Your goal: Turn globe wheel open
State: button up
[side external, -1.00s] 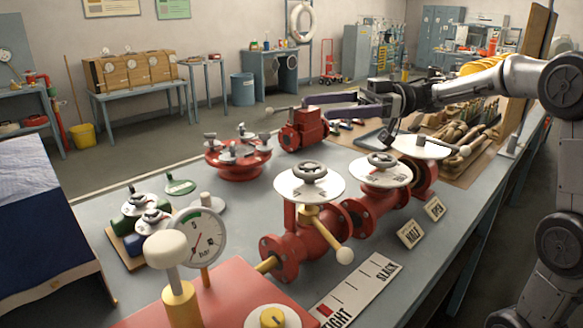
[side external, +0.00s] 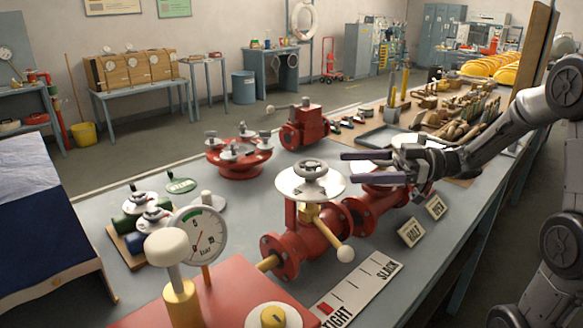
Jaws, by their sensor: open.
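A red valve (side external: 292,252) with a grey handwheel (side external: 310,170) over a round white dial plate (side external: 294,188) stands on the bench in the foreground. A yellow lever with a white ball end (side external: 345,254) juts from below the plate. My gripper (side external: 348,167) is open, its two dark fingers pointing left. Its tips appear just right of the front handwheel, apart from it, with nothing between them. The fingers and hand hide most of a second red valve (side external: 384,200) and its plate behind. I cannot tell which wheel is the globe wheel.
A pressure gauge (side external: 199,236) and a white-capped yellow post (side external: 168,250) stand at front left. HALT (side external: 412,232) and OPEN (side external: 436,207) signs stand right of the valves. A red multi-knobbed fitting (side external: 238,157) sits behind. The TIGHT–SLACK strip (side external: 358,292) lies flat in front.

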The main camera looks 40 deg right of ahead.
aim_at(291, 181)
jog(key=x, duration=1.3)
jog(key=shift+a, duration=0.1)
jog(key=shift+c, duration=0.3)
jog(key=c, duration=1.1)
jog(key=shift+r+n+g+y, duration=0.1)
jog(key=shift+n+g+y, duration=0.2)
jog(key=shift+n+g, duration=0.1)
jog(key=shift+s+a+n+g+y, duration=0.15)
jog(key=shift+n+g+y, duration=0.25)
jog(key=shift+g, duration=0.2)
jog(key=o, duration=1.2)
jog(key=shift+c, duration=0.2)
